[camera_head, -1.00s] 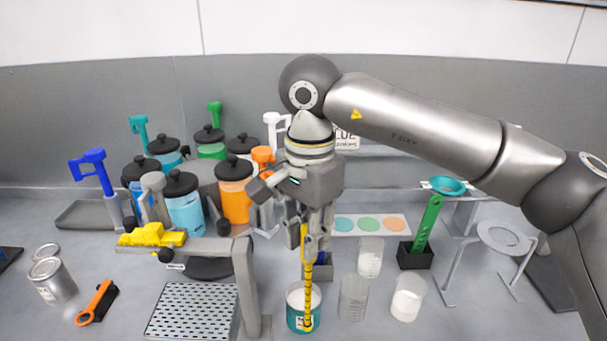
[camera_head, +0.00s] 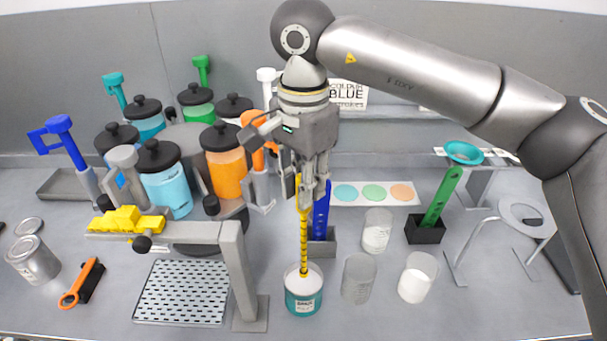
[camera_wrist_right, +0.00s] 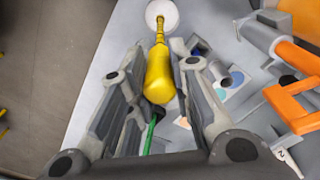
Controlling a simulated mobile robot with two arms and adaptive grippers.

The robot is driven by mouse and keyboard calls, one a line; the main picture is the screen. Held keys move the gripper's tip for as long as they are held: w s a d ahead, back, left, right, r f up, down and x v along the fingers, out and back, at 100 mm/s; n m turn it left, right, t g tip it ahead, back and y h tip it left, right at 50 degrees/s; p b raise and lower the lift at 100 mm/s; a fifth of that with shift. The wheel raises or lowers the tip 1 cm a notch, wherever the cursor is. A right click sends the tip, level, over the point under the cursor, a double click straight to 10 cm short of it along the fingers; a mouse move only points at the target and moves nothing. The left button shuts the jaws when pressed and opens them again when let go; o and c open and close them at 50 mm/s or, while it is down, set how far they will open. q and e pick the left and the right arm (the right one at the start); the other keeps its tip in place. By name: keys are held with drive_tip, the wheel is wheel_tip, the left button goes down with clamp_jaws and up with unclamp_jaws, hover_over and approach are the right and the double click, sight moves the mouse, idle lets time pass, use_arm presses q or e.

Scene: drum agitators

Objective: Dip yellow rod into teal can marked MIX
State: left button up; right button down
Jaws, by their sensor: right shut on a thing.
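The teal can (camera_head: 304,303) stands upright on the bench with a white label and white contents showing at its open top. My right gripper (camera_head: 306,190) is above it, shut on the yellow rod (camera_head: 303,235). The rod hangs nearly upright with dark marks along its shaft. Its lower end appears inside the outline of the can's opening; I cannot tell whether it touches the white contents. In the right wrist view the rod's thick yellow handle (camera_wrist_right: 159,75) lies between the fingers, with the can's round white top (camera_wrist_right: 161,14) beyond its end. My left gripper is not in view.
A grey stand (camera_head: 236,270) with a yellow piece on its arm is left of the can. Clear beakers (camera_head: 358,278) stand close on the right. A blue tool in a grey holder (camera_head: 320,248) is just behind. Lidded jars (camera_head: 170,190) fill the back left.

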sight(304, 230)
drive_tip(key=f+b, duration=0.1)
drive_tip(key=f, duration=0.1)
drive_tip(key=f+b, duration=0.4)
drive_tip(key=f, duration=0.1)
drive_tip(key=shift+w, duration=0.25)
wheel_tip(304, 230, down, 2)
drive_tip(key=shift+f+b, duration=0.1)
drive_tip(key=shift+b, duration=0.8)
drive_tip(key=shift+w+f+b, duration=0.1)
drive_tip(key=shift+f+b, duration=0.35)
drive_tip(key=shift+f, duration=0.1)
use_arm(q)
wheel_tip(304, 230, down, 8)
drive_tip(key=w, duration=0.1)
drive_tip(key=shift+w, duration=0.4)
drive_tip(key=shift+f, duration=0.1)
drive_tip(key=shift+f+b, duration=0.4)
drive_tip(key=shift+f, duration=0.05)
use_arm(e)
drive_tip(key=shift+f, duration=0.45)
